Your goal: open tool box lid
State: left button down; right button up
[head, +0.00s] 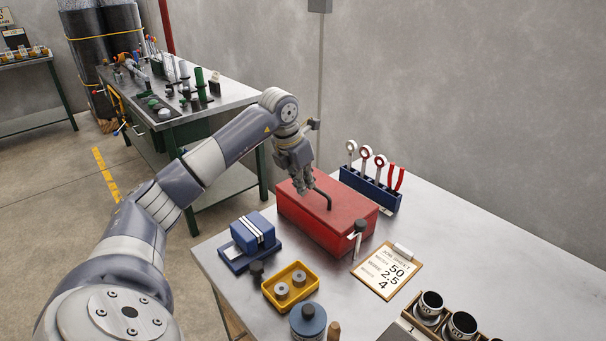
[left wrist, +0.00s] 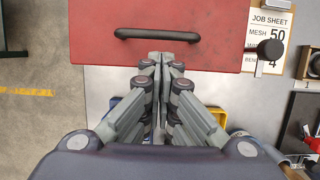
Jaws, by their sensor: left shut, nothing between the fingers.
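The red tool box (head: 310,221) stands on the workbench with its lid lying shut. A black bar handle (head: 326,198) is on the lid; it also shows in the left wrist view (left wrist: 157,35). My left gripper (head: 302,189) is above the lid beside the handle, shut and empty. In the left wrist view the fingertips (left wrist: 161,61) are together over the red lid (left wrist: 100,45), close to its lower edge and below the handle. I cannot tell whether they touch the lid. My right gripper is not in view.
A black-knobbed tool (head: 358,232) stands close to the box's right corner, near the job sheet clipboard (head: 408,282). A wrench rack (head: 368,187) is behind the box. A blue block (head: 245,234) and yellow tray (head: 302,293) are in front. Bare bench lies right (head: 480,245).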

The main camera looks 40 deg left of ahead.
aim_at(313, 204)
pick_arm(q)
jog(key=x, duration=0.4)
jog(key=shift+w+f+p, duration=0.1)
jog(key=shift+w+p, duration=0.1)
jog(key=shift+p, duration=0.15)
jog(key=shift+f, duration=0.4)
jog(key=shift+w, duration=0.1)
